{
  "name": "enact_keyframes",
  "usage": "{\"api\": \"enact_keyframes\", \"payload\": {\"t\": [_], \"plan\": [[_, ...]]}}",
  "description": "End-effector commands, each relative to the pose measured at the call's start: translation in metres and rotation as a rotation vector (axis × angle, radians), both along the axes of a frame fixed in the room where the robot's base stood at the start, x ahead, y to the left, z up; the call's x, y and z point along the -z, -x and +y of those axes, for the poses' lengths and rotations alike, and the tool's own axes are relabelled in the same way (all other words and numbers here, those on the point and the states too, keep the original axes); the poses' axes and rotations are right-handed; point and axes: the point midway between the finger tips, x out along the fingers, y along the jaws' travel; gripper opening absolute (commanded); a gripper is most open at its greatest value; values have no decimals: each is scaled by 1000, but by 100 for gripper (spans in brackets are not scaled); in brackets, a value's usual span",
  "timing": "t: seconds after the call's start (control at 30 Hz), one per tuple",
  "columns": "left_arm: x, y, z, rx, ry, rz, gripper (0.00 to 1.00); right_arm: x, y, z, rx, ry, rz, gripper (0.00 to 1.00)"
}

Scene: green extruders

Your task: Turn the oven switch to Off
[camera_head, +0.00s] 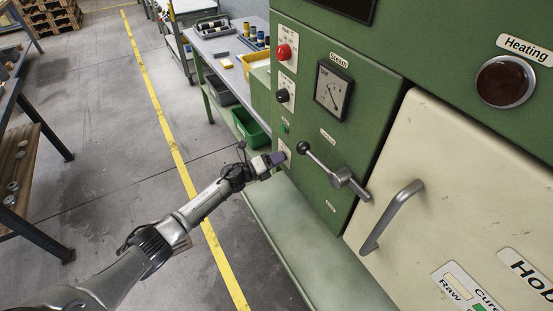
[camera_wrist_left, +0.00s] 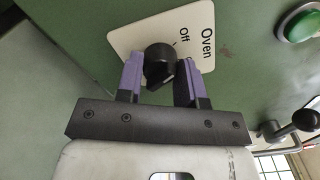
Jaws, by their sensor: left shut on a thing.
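The oven switch is a black rotary knob (camera_wrist_left: 158,64) on a white plate (camera_wrist_left: 127,37) marked "Oven" and "Off" in the left wrist view. My left gripper (camera_wrist_left: 161,75) has its two purple-padded fingers on either side of the knob, shut on it. The exact direction of the knob's pointer is hard to tell. In the head view my left gripper (camera_head: 279,157) reaches the low left part of the green machine front, at the white oven plate (camera_head: 287,149); the knob itself is hidden there. My right gripper is not in view.
A green button (camera_head: 285,128) sits just above the oven plate. A ball-ended lever (camera_head: 322,165) projects close to the right of my gripper. A black knob (camera_head: 282,95) and a red button (camera_head: 284,52) are higher up. A green ledge (camera_head: 310,235) runs below.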

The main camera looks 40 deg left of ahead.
Motion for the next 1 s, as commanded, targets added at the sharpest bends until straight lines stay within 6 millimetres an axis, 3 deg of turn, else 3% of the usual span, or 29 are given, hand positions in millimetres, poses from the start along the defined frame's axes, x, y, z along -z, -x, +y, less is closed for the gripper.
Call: {"api": "enact_keyframes", "payload": {"t": [0.23, 0.27, 0.5, 0.8, 1.0], "plan": [[0, 0, 0, 0, 1, 0, 11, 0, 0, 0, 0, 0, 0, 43], [0, 0, 0, 0, 1, 0, 36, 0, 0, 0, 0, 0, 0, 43], [0, 0, 0, 0, 0, -1, 59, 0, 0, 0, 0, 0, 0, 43], [0, 2, 1, 0, -1, 0, 60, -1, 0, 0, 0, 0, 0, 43], [0, 22, 9, -1, -2, 3, 60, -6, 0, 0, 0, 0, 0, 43]]}}
